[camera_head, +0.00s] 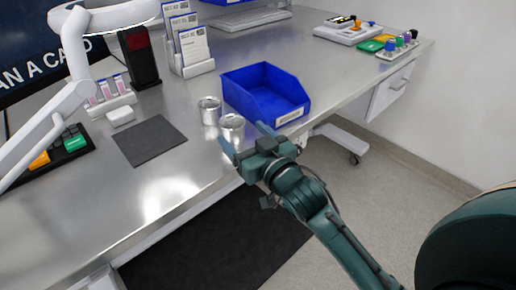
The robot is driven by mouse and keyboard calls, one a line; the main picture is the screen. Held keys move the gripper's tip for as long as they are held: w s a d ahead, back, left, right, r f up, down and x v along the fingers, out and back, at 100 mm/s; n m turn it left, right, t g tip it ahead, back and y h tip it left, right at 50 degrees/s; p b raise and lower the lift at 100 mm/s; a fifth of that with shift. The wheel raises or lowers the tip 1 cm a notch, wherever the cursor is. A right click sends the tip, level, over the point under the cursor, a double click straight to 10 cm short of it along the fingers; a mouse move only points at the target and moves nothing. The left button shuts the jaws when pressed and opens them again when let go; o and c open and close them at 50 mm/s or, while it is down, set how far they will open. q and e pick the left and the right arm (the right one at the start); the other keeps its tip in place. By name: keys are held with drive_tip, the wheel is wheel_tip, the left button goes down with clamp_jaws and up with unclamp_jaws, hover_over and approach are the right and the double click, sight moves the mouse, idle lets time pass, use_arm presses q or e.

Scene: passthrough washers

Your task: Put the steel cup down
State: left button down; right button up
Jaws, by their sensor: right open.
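Two small steel cups stand upright on the metal bench, close together. The rear cup (209,108) is left of the blue bin, and the front cup (232,125) is nearer the bench's front edge. My right gripper (242,134) reaches in from the lower right with its jaws open. Its two fingertips point at the front cup, one to each side of its near part. I cannot tell whether they touch it. The front cup's lower part is partly hidden by the gripper. My left gripper is not in view.
A blue bin (264,94) stands just right of the cups. A dark grey mat (149,141) lies to their left, with a small white block (121,116) behind it. A white rack of cards (190,52) stands behind. The bench front left of my gripper is clear.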

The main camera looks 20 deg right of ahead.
drive_tip(key=s+d, duration=0.1)
drive_tip(key=s, duration=0.5)
drive_tip(key=s+a+f+g, duration=0.2)
drive_tip(key=s+f, duration=0.4)
drive_tip(key=f, duration=0.4)
drive_tip(key=s+a+f+g+y, duration=0.1)
drive_tip(key=s+a+f+g, duration=0.2)
drive_tip(key=s+f, duration=0.3)
wheel_tip(320, 180, down, 5)
drive_tip(key=shift+s+a+r+g, duration=0.2)
drive_tip(key=shift+s+a+g, duration=0.2)
drive_tip(key=shift+g, duration=0.3)
